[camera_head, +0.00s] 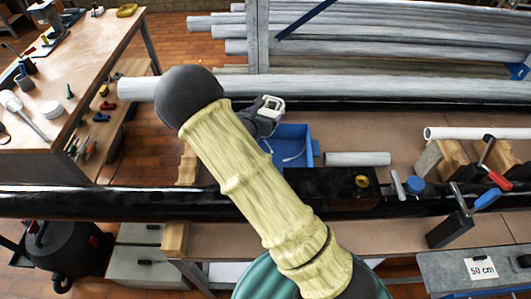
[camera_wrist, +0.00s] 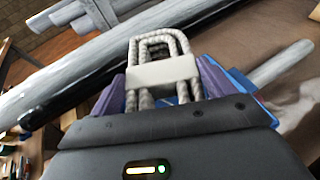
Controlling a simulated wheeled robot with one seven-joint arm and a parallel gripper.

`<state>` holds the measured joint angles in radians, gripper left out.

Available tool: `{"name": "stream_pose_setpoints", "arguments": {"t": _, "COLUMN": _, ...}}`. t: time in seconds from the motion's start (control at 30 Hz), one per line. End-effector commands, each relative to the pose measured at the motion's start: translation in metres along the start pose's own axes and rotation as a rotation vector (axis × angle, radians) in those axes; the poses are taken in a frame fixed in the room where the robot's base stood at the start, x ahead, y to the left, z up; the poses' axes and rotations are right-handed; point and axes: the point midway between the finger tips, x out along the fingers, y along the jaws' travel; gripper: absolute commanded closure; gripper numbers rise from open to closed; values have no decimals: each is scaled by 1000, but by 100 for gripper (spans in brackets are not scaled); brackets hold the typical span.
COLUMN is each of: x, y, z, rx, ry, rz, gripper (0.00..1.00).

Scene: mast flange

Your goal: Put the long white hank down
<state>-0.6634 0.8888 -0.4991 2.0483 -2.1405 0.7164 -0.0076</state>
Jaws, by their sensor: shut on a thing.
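The white rope hank (camera_wrist: 160,48) stands up between my gripper's purple fingers (camera_wrist: 163,88) in the wrist view. A wide white band wraps its middle, and rope loops show above and below the band. My gripper is shut on it. In the head view the hank (camera_head: 272,104) shows as a small white shape at the end of my gripper (camera_head: 262,118), above the bench. My own arm hides part of the bench below it. I cannot tell the hank's full length.
A blue bin (camera_head: 312,147) with a thin white cord inside is just beyond my arm. A short grey tube (camera_head: 358,158) lies to its right. A long grey pole (camera_head: 400,88) runs behind. Clamps (camera_head: 487,160) and wooden blocks crowd the right. Brown bench top (camera_head: 360,125) is bare behind the bin.

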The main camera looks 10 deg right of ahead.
Motion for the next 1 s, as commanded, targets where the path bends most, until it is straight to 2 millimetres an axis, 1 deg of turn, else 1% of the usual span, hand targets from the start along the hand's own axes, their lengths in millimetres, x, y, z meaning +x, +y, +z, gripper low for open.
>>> {"name": "stream_pose_setpoints", "arguments": {"t": 0.33, "x": 18, "y": 0, "z": -43, "rx": -4, "ry": 0, "rz": 0, "gripper": 45}}
{"name": "stream_pose_setpoints", "arguments": {"t": 0.47, "x": 20, "y": 0, "z": -49, "rx": 0, "ry": -1, "rz": 0, "gripper": 45}}
{"name": "stream_pose_setpoints", "arguments": {"t": 0.77, "x": 21, "y": 1, "z": -51, "rx": -1, "ry": -1, "rz": 1, "gripper": 45}}
{"name": "stream_pose_setpoints", "arguments": {"t": 0.87, "x": 23, "y": 1, "z": -58, "rx": -3, "ry": 0, "rz": 1, "gripper": 45}}
{"name": "stream_pose_setpoints", "arguments": {"t": 1.0, "x": 30, "y": 0, "z": -74, "rx": -5, "ry": 1, "rz": 1, "gripper": 45}}
